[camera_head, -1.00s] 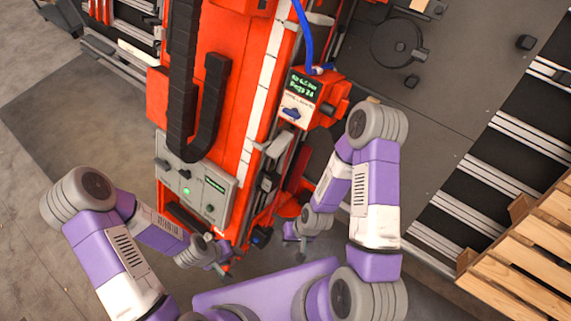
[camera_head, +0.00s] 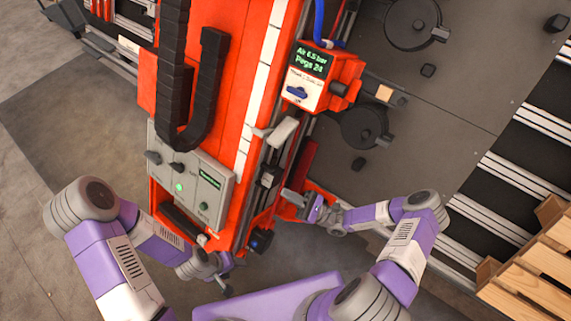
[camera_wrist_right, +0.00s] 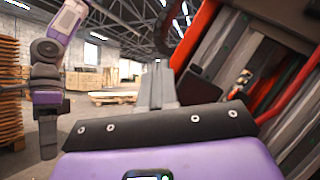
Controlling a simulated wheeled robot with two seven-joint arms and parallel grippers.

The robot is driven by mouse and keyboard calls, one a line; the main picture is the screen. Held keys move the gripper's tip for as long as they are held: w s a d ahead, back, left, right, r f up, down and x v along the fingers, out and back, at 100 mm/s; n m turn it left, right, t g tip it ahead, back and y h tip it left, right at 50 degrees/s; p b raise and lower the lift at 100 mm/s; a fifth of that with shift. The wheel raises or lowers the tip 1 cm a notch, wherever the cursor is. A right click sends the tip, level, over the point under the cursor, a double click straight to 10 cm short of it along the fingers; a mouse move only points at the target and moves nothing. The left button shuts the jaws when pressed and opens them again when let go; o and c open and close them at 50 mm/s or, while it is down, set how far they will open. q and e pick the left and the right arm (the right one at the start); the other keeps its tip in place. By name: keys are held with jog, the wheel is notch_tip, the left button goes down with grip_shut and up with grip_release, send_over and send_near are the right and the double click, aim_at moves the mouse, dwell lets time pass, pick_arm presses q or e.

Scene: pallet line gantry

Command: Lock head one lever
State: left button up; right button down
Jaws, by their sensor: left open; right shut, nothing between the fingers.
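The red gantry machine (camera_head: 225,100) fills the middle of the head view. A light grey lever-like handle (camera_head: 284,131) sits on its right side, below an orange box (camera_head: 336,78) with a green display and a blue lever (camera_head: 297,93). I cannot tell which part is the head one lever. My right gripper (camera_head: 290,197) is shut and empty, beside the lower right side of the machine. In the right wrist view its fingers (camera_wrist_right: 157,88) are together, with the machine to the right. My left gripper (camera_head: 225,278) is open, below the machine's lower end, apart from it.
A grey control panel (camera_head: 191,178) with black knobs and a green light is on the machine's lower left. Dark round parts (camera_head: 365,127) lie on the grey plate at right. Rollers and a wooden pallet (camera_head: 535,262) stand further right.

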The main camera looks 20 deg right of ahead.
jog(key=w+d+m+t+h, duration=0.1)
jog(key=d+m+t+h, duration=0.1)
jog(key=d+t, duration=0.3)
jog(key=shift+w+d+m+t+h, duration=0.3)
jog(key=shift+w+d+m+t, duration=0.1)
jog(key=shift+m+t, duration=0.4)
jog(key=shift+r, duration=0.15)
jog(key=b, duration=0.1)
send_near(283, 132)
jog(key=a, duration=0.5)
jog(key=shift+w+a+r, duration=0.1)
jog(key=shift+a+r, duration=0.25)
jog(key=shift+r, duration=0.45)
